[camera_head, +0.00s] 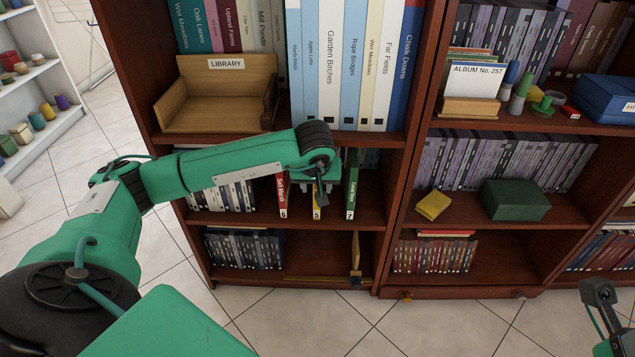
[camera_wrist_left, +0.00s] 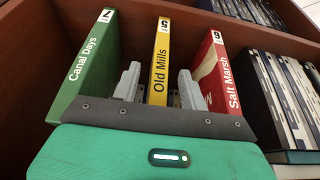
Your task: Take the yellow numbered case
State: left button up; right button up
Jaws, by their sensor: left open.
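The yellow case (camera_wrist_left: 159,62), labelled "Old Mills" with a number 5, stands upright on a shelf between a green case (camera_wrist_left: 88,62) "Canal Days", number 7, and a red case (camera_wrist_left: 215,75) "Salt Marsh", number 6. My left gripper (camera_wrist_left: 159,72) is open, with one grey finger on each side of the yellow case's spine, in the gaps to its neighbours. I cannot tell whether the fingers touch it. In the head view my left wrist hides most of the yellow case (camera_head: 316,212); its lower end shows. My right gripper is not clearly seen.
The red case (camera_head: 282,195) and green case (camera_head: 351,185) flank closely. A shelf board above carries a wooden LIBRARY tray (camera_head: 215,118) and large books. Dark volumes (camera_wrist_left: 275,95) stand beyond the red case. The neighbouring bay holds a green box (camera_head: 515,200) and a yellow block (camera_head: 433,206).

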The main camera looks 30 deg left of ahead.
pick_arm(q)
grip_shut()
jog(key=shift+r+p, duration=0.25)
jog(key=shift+p, duration=0.05)
